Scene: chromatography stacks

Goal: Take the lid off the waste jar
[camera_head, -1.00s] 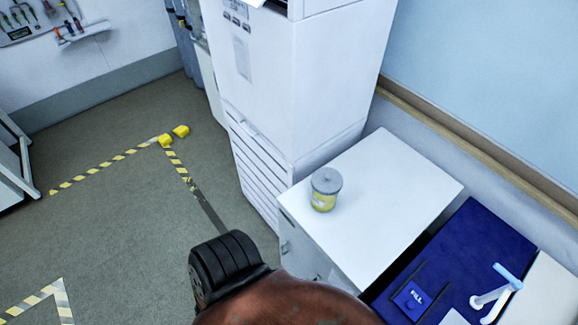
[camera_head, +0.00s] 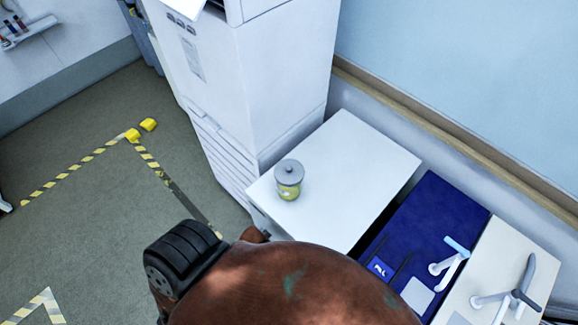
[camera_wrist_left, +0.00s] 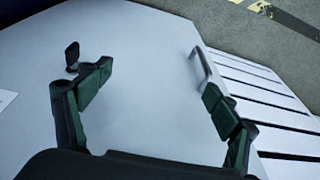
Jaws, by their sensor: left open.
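The waste jar (camera_head: 288,190) is a small yellow-labelled jar standing upright on a white-topped cabinet (camera_head: 350,165). Its grey lid (camera_head: 289,169) with a small knob sits on top. My left gripper (camera_wrist_left: 157,80) shows in the left wrist view, fingers spread wide and nothing between them. It faces a pale cabinet front with a silver handle (camera_wrist_left: 207,72) and a small dark knob (camera_wrist_left: 72,54). The jar is not in that view. In the head view my left gripper is not visible, and my right gripper is in neither view.
A tall white instrument (camera_head: 245,85) stands left of and behind the jar. A blue surface (camera_head: 430,215) lies to the right, with a white and blue fixture (camera_head: 450,258). The white top around the jar is clear. A large brown and black form hides the near foreground.

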